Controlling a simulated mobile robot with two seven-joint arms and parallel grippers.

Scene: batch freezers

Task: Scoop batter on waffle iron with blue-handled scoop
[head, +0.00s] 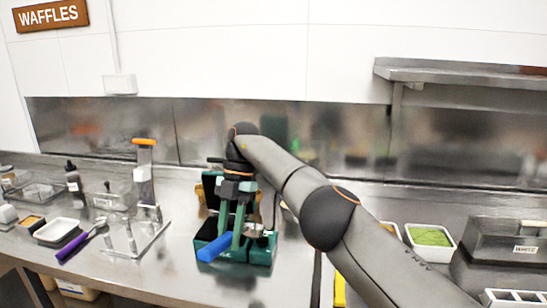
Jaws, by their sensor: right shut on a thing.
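My right gripper (231,240) reaches down over the waffle iron (262,252) in the middle of the counter. It is shut on the blue-handled scoop (214,248). The blue handle points to the lower left, and a metal cup-like part shows to the right of the fingers. The waffle iron is dark green, and much of it is hidden behind my gripper and wrist. I cannot tell whether there is batter in the scoop or on the iron. My left gripper is out of view.
A purple-handled utensil (76,246) lies at the left, near a white tray (57,230). A clear dispenser with an orange top (144,142) stands on a rack left of the iron. A container of green food (430,237) stands at the right. Bare counter (185,262) lies left of the iron.

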